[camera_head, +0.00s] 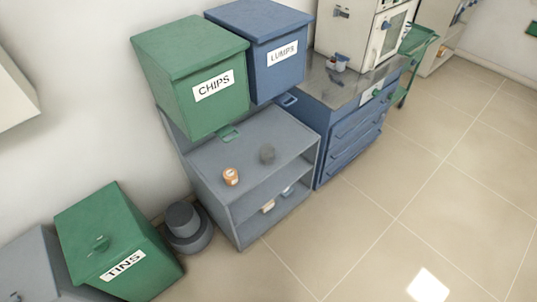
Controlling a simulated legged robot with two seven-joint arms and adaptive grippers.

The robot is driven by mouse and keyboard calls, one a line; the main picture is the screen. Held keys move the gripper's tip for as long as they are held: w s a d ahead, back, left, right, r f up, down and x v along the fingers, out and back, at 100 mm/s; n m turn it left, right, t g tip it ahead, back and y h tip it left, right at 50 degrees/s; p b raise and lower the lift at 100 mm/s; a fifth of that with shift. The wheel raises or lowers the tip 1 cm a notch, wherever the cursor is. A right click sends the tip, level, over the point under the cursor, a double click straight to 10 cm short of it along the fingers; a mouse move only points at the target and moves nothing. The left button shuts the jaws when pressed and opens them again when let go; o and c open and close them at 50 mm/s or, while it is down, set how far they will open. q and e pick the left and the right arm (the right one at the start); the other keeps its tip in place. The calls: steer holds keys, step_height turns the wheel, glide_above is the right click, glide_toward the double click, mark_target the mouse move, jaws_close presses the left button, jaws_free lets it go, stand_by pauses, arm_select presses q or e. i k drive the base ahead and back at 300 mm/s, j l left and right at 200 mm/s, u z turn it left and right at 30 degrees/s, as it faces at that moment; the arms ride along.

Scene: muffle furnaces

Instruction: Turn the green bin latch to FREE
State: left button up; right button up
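A green bin labelled CHIPS (188,102) stands at the upper centre-left, above a grey shelf unit. A small green loop-shaped part (229,134) sits below its front, over the shelf top; it may be the bin's latch. A second green bin labelled TINS (108,232) stands tilted in view at the lower left, with a small green fitting (100,243) on its sloping face. I cannot read FREE or any other setting on either fitting. Neither of my grippers is in view.
A blue LUMPS bin (277,75) stands right of the CHIPS bin. Grey round weights (183,220), a blue drawer cabinet (346,142) and a furnace (352,38) stand nearby. The right floor is clear.

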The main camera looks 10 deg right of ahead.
mark_target(103, 244)
steer(key=k+j, duration=0.25)
steer(key=k+j+u, duration=0.8)
steer(key=j, duration=0.2)
steer(key=u, duration=0.7)
